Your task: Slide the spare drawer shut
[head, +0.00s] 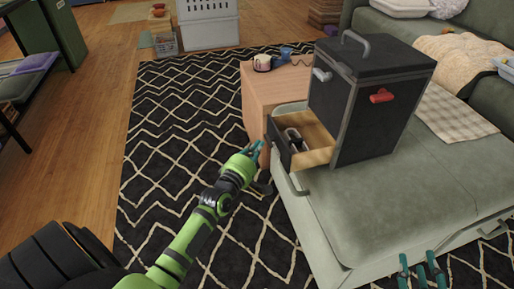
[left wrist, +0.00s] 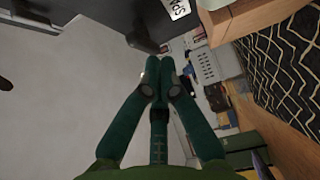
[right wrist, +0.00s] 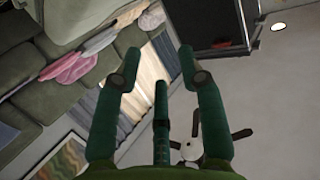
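The dark cabinet (head: 365,100) stands on the green seat. Its low drawer (head: 316,152) is pulled out to the left, with a pale wooden inside and a dark front. A dark and grey item (head: 293,137) lies in it. My left gripper (head: 256,150) is just left of the drawer front; I cannot tell whether it touches. Its fingertips meet and hold nothing in the left wrist view (left wrist: 160,65). A white label (left wrist: 179,9) with partly visible letters shows there. My right gripper (head: 424,264) is open and empty, low at the right; its spread fingers show in the right wrist view (right wrist: 160,55).
A light wooden side table (head: 262,95) stands behind the drawer, with a mug (head: 262,63) and a blue item on it. The green seat (head: 400,200) is clear in front of the cabinet. A patterned rug (head: 185,130) covers the floor at left.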

